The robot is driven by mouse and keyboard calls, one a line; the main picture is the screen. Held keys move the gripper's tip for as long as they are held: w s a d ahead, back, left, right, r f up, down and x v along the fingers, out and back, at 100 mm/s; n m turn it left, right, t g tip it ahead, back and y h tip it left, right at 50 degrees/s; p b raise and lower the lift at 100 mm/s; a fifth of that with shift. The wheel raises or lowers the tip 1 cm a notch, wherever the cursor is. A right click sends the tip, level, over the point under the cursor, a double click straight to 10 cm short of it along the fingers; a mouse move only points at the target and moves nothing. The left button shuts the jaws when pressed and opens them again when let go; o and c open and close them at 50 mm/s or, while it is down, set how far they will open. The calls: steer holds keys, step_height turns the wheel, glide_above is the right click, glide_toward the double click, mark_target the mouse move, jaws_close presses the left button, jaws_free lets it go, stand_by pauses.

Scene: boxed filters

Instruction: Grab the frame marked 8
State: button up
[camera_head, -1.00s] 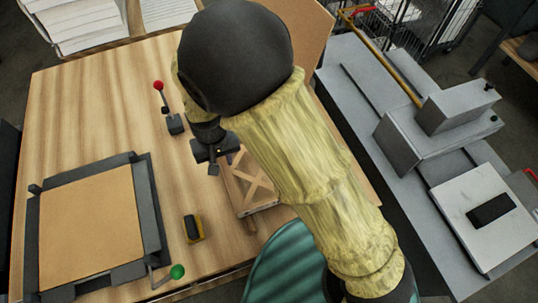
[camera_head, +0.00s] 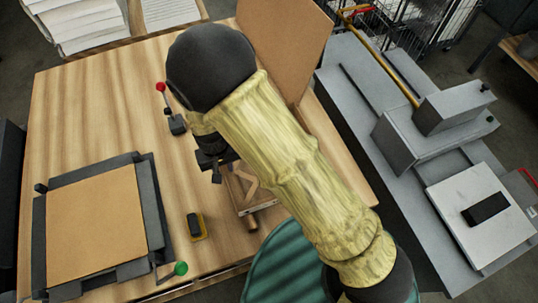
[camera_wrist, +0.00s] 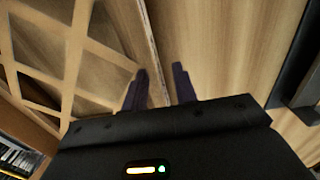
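A wooden frame (camera_head: 243,205) with crossed slats stands on the wooden table, partly hidden behind my arm. No number 8 can be read on it. In the wrist view, crossed slats (camera_wrist: 68,45) fill the left side, and a thin upright edge (camera_wrist: 154,50) runs down towards the gap between my fingers. My gripper (camera_head: 214,172) is beside the frame's left side in the head view. In the wrist view, my gripper (camera_wrist: 160,88) has its two dark fingers apart, one on each side of that edge. Contact cannot be told.
A dark-bordered fixture (camera_head: 150,205) with a tan panel lies at the left, with a green-knobbed lever (camera_head: 180,268). A yellow-and-black block (camera_head: 195,226) is near the front edge. A red-knobbed lever (camera_head: 161,88) stands behind my gripper. A grey machine (camera_head: 415,150) is at the right.

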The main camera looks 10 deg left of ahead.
jaws_close()
steer(key=shift+r, duration=0.1)
step_height(320, 180, up, 10)
steer(key=b, duration=0.2)
steer(key=shift+b, duration=0.35)
stand_by(0.6)
